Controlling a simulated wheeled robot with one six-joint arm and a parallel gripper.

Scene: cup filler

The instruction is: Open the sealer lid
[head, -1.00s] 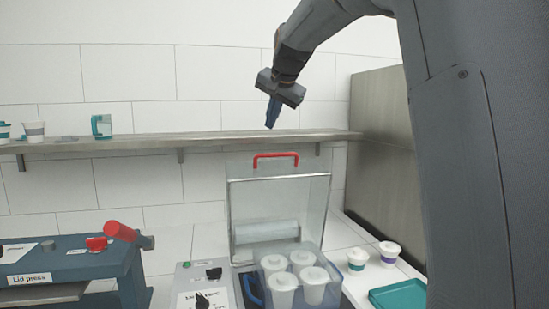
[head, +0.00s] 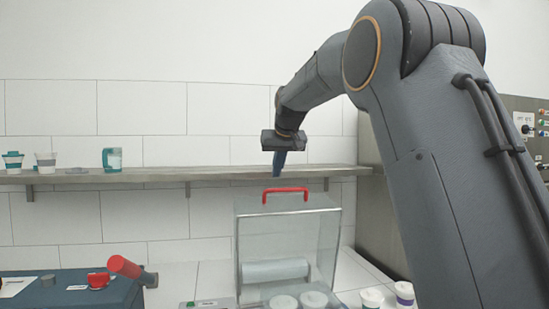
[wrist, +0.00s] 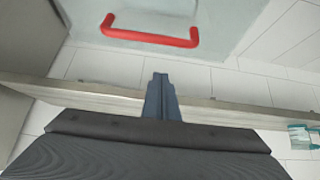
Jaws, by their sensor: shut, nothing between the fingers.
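The sealer lid (head: 323,228) is a clear panel with a grey frame, standing raised and upright in the head view. Its red handle (head: 285,192) is at the top edge. The handle also shows in the wrist view (wrist: 150,36), ahead of the fingertips. My gripper (head: 279,172) points down just above the handle in the head view, shut and empty, apart from it. In the wrist view its blue fingers (wrist: 160,80) are together.
The lid press (head: 70,290) with a red-ended lever stands at lower left. Two small cups (head: 404,292) stand right of the sealer.

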